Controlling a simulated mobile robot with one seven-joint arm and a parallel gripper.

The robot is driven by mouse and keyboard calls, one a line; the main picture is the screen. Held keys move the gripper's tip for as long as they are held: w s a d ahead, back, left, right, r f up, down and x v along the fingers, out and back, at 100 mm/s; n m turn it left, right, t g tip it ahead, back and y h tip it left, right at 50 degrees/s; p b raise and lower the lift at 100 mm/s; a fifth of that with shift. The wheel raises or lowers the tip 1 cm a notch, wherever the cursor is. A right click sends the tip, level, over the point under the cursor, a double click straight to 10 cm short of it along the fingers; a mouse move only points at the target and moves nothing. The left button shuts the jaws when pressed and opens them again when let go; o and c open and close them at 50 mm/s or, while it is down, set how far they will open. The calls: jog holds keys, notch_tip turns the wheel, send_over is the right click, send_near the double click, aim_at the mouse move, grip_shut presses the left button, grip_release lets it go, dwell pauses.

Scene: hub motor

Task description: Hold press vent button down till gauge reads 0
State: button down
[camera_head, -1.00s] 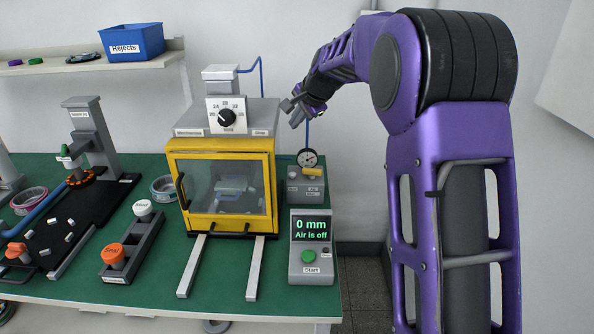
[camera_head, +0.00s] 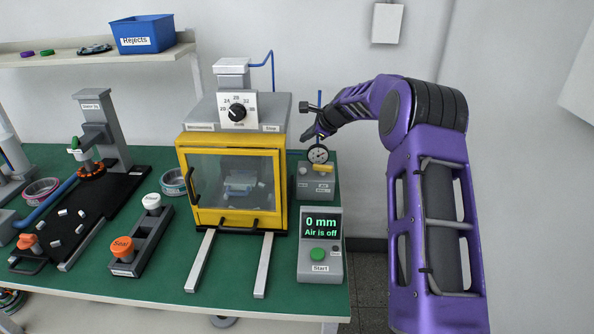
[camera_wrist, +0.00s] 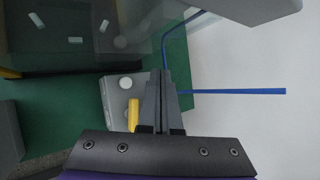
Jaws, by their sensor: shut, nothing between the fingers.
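A small grey air box (camera_head: 315,184) stands on the bench right of the yellow press. It bears a round dial gauge (camera_head: 318,154), whose needle is too small to read. A pale round button (camera_wrist: 125,82) and a yellow lever (camera_wrist: 133,115) sit on its top; the labels are too small to read. My gripper (camera_head: 306,136) is shut and empty, above and behind the box beside the gauge. In the wrist view, my shut fingers (camera_wrist: 161,76) point past the button's right side, apart from it, and the gauge face is not seen.
The yellow press (camera_head: 235,185) stands close left, its door shut. A display unit (camera_head: 320,245) in front reads "0 mm, Air is off" and has a green Start button. A blue hose (camera_wrist: 240,91) runs near my fingers. The bench's right edge is close.

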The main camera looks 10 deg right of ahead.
jog(key=b, duration=0.2)
send_over(306, 172)
notch_tip(306, 172, down, 7)
jog(key=shift+s+a+f, duration=0.1)
jog(key=shift+f, duration=0.05)
jog(key=shift+f+b, duration=0.3)
jog(key=shift+f, duration=0.45)
dwell(1.7)
jog(key=shift+f, duration=0.45)
jog(key=shift+f+b, duration=0.5)
jog(key=shift+b, duration=0.05)
dwell(2.1)
jog(key=shift+r+p, duration=0.7)
jog(key=shift+r, duration=0.25)
